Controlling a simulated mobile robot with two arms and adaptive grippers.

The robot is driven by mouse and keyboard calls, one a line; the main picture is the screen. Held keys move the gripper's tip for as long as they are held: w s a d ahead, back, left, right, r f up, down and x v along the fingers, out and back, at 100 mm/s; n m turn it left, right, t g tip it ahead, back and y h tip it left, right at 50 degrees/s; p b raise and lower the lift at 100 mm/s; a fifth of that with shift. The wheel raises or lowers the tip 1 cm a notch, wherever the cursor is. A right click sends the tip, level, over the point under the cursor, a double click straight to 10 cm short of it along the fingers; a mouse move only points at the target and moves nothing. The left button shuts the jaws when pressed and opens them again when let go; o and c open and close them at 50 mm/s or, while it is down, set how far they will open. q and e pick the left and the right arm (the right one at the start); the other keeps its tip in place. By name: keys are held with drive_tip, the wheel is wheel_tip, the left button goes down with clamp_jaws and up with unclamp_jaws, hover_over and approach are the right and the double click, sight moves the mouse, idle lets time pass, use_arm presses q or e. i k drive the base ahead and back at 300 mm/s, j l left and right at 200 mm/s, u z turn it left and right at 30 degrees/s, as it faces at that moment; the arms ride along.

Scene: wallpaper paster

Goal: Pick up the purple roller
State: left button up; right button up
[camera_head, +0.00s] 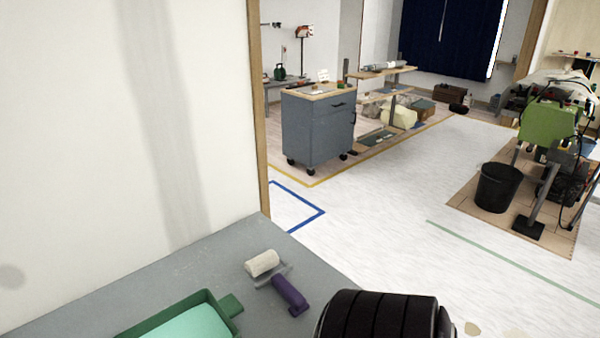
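The purple roller (290,295) lies on the grey tabletop (230,250) in the head view, at the lower middle. Its handle is purple and points toward the lower right. Its white cylindrical head (262,263) is at the upper left end, joined by a thin frame. The roller lies apart from the green tray to its left. Neither of my grippers shows in this view, so their state and place are hidden.
A green paint tray (231,305) with pale green content is cut off by the bottom edge. A white wall panel (100,120) stands behind the table. Beyond are a grey wheeled cabinet (317,128), a black bucket (497,187), a green machine (548,124) and open white floor (390,200).

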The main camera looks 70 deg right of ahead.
sight(298, 302)
drive_tip(key=z, duration=1.9)
